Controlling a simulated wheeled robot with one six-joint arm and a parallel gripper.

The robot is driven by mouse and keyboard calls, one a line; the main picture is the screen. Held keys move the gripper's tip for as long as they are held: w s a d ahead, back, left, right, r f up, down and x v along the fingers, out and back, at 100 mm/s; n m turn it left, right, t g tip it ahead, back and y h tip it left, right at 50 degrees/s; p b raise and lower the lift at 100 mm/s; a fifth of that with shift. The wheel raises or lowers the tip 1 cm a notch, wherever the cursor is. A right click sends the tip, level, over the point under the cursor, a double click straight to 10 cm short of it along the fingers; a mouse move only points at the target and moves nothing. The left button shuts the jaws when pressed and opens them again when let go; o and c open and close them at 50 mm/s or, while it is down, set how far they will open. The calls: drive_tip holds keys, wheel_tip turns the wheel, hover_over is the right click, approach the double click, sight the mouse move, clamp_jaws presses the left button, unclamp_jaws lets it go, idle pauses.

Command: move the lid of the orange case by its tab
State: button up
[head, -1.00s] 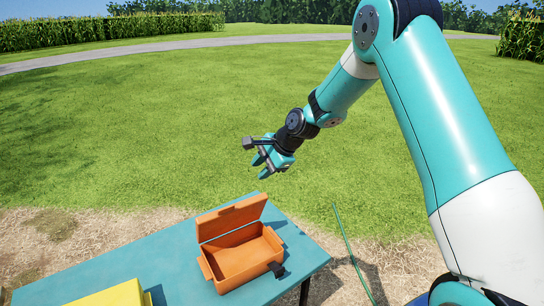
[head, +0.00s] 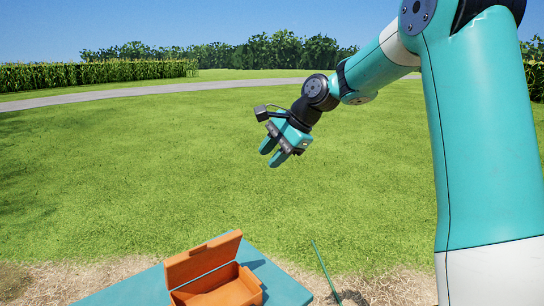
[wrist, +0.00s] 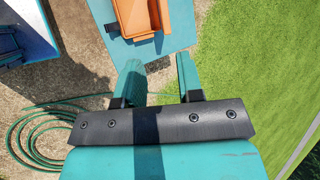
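The orange case (head: 240,291) stands on the teal table with its lid (head: 203,258) raised and tilted back. The bottom of the case is cut off by the lower edge of the head view. In the wrist view the case (wrist: 131,14) is at the top edge, partly cut off. I cannot clearly make out the lid's tab. My gripper (head: 270,156) is up in the air above and right of the case, clear of it. Its fingers are apart with nothing between them, as the wrist view also shows (wrist: 159,78).
The teal table (head: 275,279) has bare surface right of the case. A green hose (wrist: 22,138) lies coiled on the dirt, and a blue object (wrist: 36,35) is at the wrist view's upper left. A thin green rod or hose (head: 325,266) is right of the table. Open grass lies beyond.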

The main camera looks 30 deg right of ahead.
drive_tip(key=c, duration=0.6)
drive_tip(key=shift+f, duration=0.2)
clamp_jaws()
drive_tip(key=m+t+h+b, duration=0.1)
drive_tip(key=t+h+b, duration=0.2)
drive_tip(key=t+b, duration=2.15)
approach(200, 248)
drive_tip(key=r+g, duration=0.2)
drive_tip(key=w+r+g, duration=0.1)
drive_tip(key=r+g, duration=0.1)
drive_tip(key=r, duration=0.1)
drive_tip(key=w+r+g+b, duration=0.1)
drive_tip(key=r+g, duration=0.1)
drive_tip(key=g, duration=0.1)
drive_tip(key=shift+a+r, duration=0.1)
drive_tip(key=shift+r, duration=0.1)
drive_tip(key=shift+w, duration=0.5)
